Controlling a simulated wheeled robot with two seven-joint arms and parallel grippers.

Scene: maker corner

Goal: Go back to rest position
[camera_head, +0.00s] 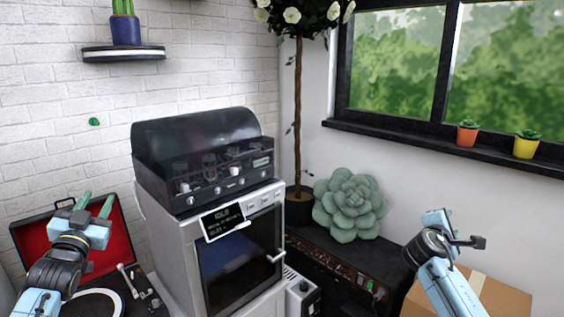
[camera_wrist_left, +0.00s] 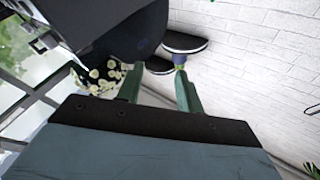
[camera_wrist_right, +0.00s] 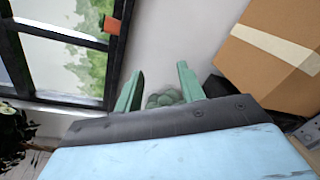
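My left gripper (camera_head: 95,203) is raised at the lower left in the head view, in front of the red-lined open case. Its two green fingers stand apart with nothing between them, and in the left wrist view (camera_wrist_left: 158,88) they are also spread and empty. My right gripper (camera_head: 438,219) is raised at the lower right in the head view, in front of the pale wall; its fingers are hard to make out there. In the right wrist view (camera_wrist_right: 160,85) its green fingers are apart and empty.
A white oven (camera_head: 228,262) with a dark-lidded machine (camera_head: 205,150) on top stands between my arms. The red-lined case (camera_head: 115,240) holds a turntable at left. A cardboard box (camera_head: 500,299) is beside my right arm. A green succulent (camera_head: 350,204) sits on a dark cabinet.

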